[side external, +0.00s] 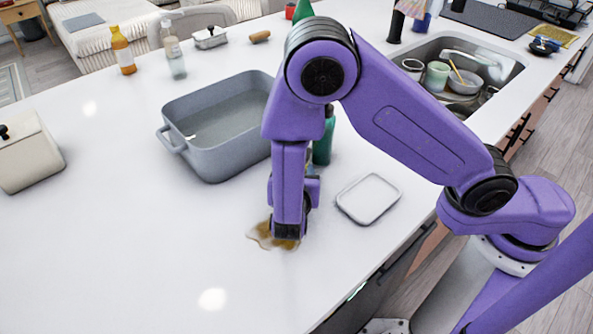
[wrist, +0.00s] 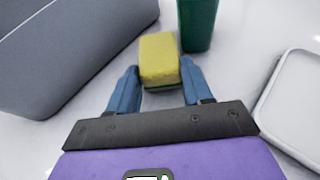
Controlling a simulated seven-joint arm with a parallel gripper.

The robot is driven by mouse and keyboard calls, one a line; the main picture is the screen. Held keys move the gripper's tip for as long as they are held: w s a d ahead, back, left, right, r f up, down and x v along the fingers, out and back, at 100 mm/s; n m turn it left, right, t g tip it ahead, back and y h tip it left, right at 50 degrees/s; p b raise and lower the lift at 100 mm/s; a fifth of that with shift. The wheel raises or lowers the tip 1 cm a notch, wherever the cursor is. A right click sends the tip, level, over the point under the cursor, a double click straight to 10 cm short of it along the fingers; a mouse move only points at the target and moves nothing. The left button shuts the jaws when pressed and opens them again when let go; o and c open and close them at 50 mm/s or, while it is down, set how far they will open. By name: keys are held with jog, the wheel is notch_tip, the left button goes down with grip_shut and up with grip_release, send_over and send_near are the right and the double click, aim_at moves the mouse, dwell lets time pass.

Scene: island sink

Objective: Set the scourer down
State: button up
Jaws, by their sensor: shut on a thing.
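The scourer (wrist: 160,56) is a yellow sponge block with a dark green underside, seen in the wrist view between my two blue fingers. My gripper (wrist: 160,78) is shut on it, one finger at each side. In the side external view my gripper (side external: 287,232) points down low over the counter, at a brown spill (side external: 263,238). The scourer is hidden there behind my gripper. I cannot tell whether its underside touches the counter.
A shallow white tray (side external: 368,198) lies right of my gripper. A green bottle (side external: 323,140) stands behind it. A large grey basin (side external: 190,150) is behind and left. The sink (side external: 500,62) with dishes is at back right. The counter's front left is clear.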

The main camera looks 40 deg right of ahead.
jog(key=shift+f, duration=0.3)
jog(key=o, duration=1.1)
